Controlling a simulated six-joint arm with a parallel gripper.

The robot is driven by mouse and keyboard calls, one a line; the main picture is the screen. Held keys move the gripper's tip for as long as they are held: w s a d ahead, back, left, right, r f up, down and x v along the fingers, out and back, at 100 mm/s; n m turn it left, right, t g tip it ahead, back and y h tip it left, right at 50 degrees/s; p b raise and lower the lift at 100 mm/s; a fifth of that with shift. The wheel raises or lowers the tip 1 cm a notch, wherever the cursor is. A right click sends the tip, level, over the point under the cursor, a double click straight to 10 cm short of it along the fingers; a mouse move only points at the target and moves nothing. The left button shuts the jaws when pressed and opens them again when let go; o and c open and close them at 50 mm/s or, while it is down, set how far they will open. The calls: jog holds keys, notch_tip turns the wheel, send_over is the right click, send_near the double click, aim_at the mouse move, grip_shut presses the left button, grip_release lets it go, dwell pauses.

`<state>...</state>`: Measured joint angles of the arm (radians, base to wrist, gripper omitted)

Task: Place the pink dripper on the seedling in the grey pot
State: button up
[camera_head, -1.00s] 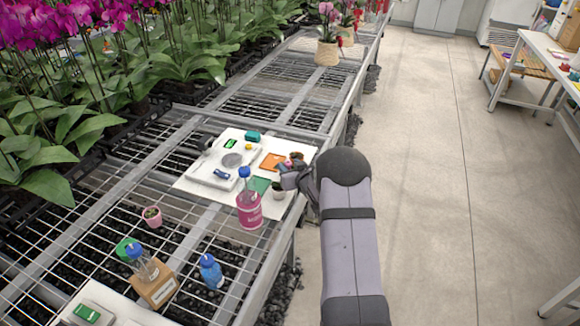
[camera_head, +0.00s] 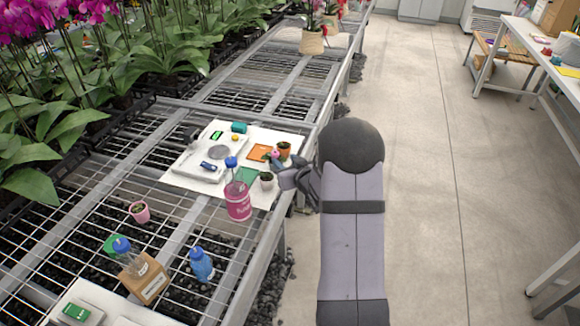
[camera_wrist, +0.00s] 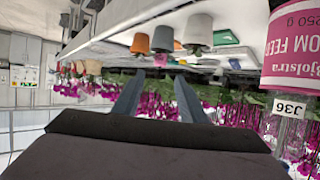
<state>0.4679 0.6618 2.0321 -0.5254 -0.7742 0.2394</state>
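My gripper (camera_head: 283,174) is at the right edge of the white board, beside the small pots. In the wrist view, which is upside down, its two fingers (camera_wrist: 158,92) are apart with nothing between them. A pale grey pot (camera_head: 267,181) stands at the board's near right; it also shows in the wrist view (camera_wrist: 198,33). An orange pot (camera_head: 284,150) stands farther back, and also shows in the wrist view (camera_wrist: 141,43). A small pink thing (camera_head: 276,154), perhaps the dripper, shows beside the orange pot. A mauve-grey pot-like thing (camera_wrist: 162,38) is between the pots in the wrist view.
A pink-labelled bottle (camera_head: 238,200) stands close to the grey pot and looms in the wrist view (camera_wrist: 292,50). A pink pot (camera_head: 139,212), a blue bottle (camera_head: 201,265) and a cardboard box (camera_head: 143,279) are nearer on the mesh bench. The aisle at right is clear.

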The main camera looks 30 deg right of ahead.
jog(key=shift+v, duration=1.6)
jog(key=s+a+f+g, duration=0.1)
jog(key=s+a+g, duration=0.3)
jog(key=s, duration=0.6)
jog(key=s+a+f+g, duration=0.1)
jog(key=s+a+g, duration=0.4)
jog(key=s+a, duration=0.3)
jog(key=s+a+f+n+g+y, duration=0.1)
jog(key=s+a+g, duration=0.3)
jog(key=s, duration=0.9)
jog(key=shift+s+a, duration=0.3)
jog(key=shift+a, duration=0.85)
notch_tip(320, 180, up, 8)
jog(key=p, duration=0.8)
